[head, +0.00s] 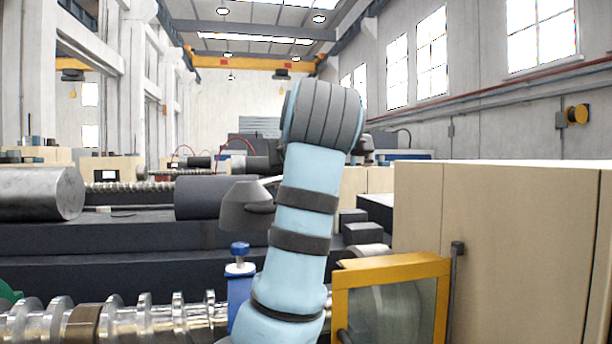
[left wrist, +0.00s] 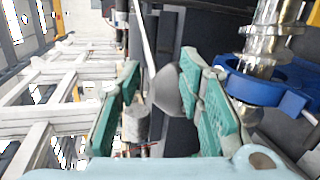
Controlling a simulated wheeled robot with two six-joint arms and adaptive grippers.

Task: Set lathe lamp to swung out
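The lathe lamp (head: 246,206) has a grey cone-shaped head left of my light blue arm in the head view. Part of its thin support passes behind that arm. In the left wrist view the grey lamp head (left wrist: 167,90) shows between the finger lines, with a pale rod running up from near it. My left gripper (left wrist: 160,72) has its two green-padded fingers spread apart, with the lamp head between or just beyond them. I cannot tell whether either finger touches it. The left gripper's fingers do not show in the head view. My right gripper is in neither view.
A shiny screw shaft (head: 150,318) runs along the bottom, with a blue clamp (head: 240,286) near it; the clamp's ring also shows in the left wrist view (left wrist: 262,88). A yellow-framed guard (head: 392,268) and a beige cabinet (head: 500,240) stand at the right.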

